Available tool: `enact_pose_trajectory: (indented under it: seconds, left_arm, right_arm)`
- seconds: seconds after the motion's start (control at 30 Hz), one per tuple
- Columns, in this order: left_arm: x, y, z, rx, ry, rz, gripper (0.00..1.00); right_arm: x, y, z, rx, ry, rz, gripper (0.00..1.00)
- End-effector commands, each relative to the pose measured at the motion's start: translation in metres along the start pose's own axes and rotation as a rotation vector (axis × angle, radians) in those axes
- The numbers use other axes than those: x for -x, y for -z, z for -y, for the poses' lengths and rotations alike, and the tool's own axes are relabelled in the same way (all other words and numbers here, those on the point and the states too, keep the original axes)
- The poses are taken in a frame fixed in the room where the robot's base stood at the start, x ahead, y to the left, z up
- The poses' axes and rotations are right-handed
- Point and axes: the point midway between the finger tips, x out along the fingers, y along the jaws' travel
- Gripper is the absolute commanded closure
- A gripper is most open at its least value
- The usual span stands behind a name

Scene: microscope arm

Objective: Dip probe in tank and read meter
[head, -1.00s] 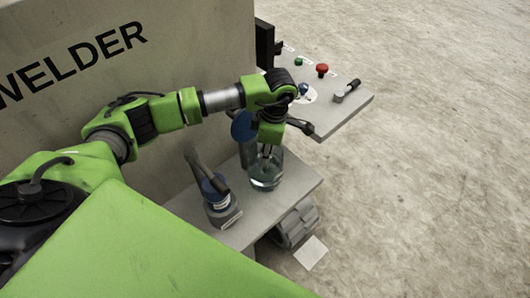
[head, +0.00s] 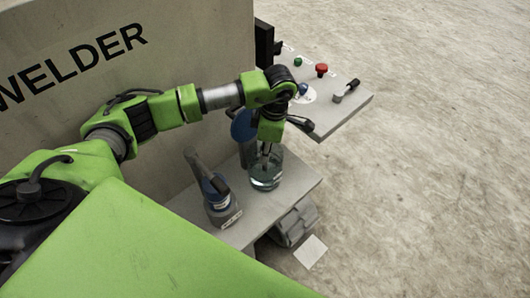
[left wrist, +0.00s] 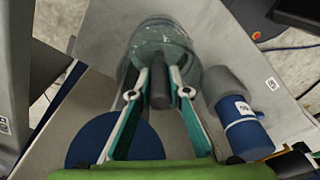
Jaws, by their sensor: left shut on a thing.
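A clear glass tank (head: 266,181) with bluish liquid stands on a low grey shelf (head: 300,182), and it also shows in the left wrist view (left wrist: 170,32). My left gripper (head: 266,148) is above the tank, pointing down. In the left wrist view its fingers (left wrist: 154,84) are closed on a dark, rod-like probe (left wrist: 159,92). The probe points toward the tank; its lower end appears to be inside the glass, but its depth is unclear. I cannot make out a meter with a readable display. My right gripper is not in view.
A grey-and-blue bottle-like object (head: 222,208) with a label stands on the shelf left of the tank. A blue round object (head: 242,125) is behind it. A panel (head: 330,112) with coloured knobs sits to the right, near the welder wall (head: 190,45). Open floor lies right.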

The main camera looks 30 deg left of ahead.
Motion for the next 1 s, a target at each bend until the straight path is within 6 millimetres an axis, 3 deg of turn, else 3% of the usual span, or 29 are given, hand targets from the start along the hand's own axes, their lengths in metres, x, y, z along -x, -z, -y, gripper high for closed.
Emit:
enact_pose_trajectory:
  seconds: [0.1,1.0]
  left_arm:
    - [0.017,0.002,-0.001,0.000,-0.002,0.000,1.00]
    - [0.106,0.013,0.000,0.000,-0.001,0.000,1.00]
  right_arm:
    - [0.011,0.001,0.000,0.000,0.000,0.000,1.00]
    - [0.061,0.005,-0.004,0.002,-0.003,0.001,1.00]
